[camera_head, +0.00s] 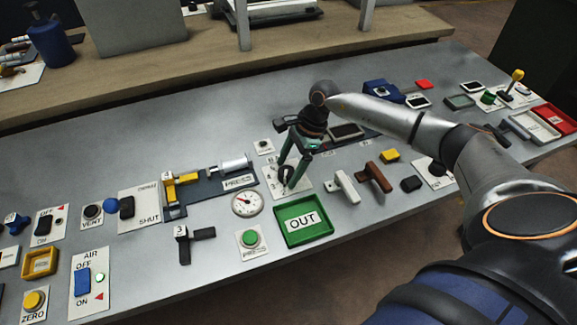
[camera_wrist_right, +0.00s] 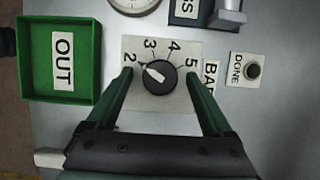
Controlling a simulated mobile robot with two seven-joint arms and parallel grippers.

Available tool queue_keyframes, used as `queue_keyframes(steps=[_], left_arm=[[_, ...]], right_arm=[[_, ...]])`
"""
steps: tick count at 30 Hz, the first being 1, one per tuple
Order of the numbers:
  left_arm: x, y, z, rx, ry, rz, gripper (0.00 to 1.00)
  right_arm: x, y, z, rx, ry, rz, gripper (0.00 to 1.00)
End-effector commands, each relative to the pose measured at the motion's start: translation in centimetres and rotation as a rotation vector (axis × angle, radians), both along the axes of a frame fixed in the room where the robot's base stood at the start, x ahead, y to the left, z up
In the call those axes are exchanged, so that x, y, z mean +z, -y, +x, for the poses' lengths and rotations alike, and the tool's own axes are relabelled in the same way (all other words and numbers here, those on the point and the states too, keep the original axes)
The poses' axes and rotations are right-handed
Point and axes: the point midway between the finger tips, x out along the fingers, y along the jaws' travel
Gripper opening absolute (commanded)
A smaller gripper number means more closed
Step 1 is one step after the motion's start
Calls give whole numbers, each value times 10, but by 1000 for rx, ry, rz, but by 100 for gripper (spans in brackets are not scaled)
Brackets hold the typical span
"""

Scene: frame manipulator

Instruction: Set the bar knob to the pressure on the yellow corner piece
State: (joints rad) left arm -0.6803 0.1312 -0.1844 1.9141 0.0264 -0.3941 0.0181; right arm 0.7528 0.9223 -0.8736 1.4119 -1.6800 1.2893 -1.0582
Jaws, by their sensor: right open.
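The bar knob (camera_wrist_right: 160,77) is a round black dial on a white plate numbered 2 to 5. Its white mark points toward the 2 in the right wrist view; in the head view the knob (camera_head: 286,173) is partly hidden by my right gripper. My right gripper (camera_head: 293,180) is open and points down over the plate, its fingers (camera_wrist_right: 158,84) on either side of the knob with gaps. The yellow corner piece (camera_head: 171,192) sits at the left end of the dark press fixture (camera_head: 211,195). Its white tag (camera_head: 168,177) carries a digit too small to read surely. My left gripper is out of view.
The green OUT tray (camera_head: 304,234) is close beside the knob plate. The round gauge (camera_head: 247,203), green press button (camera_head: 250,238) and DONE button (camera_wrist_right: 253,70) are nearby.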

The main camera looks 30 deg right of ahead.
Motion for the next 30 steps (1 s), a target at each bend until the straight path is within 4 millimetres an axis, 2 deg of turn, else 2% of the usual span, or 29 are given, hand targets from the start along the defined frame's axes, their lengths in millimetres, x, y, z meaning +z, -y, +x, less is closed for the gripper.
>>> queue_keyframes(steps=[9,30], left_arm=[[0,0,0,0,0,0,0],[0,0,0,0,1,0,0]], right_arm=[[-2,-1,0,0,0,0,84],[-2,-1,0,0,0,0,6]])
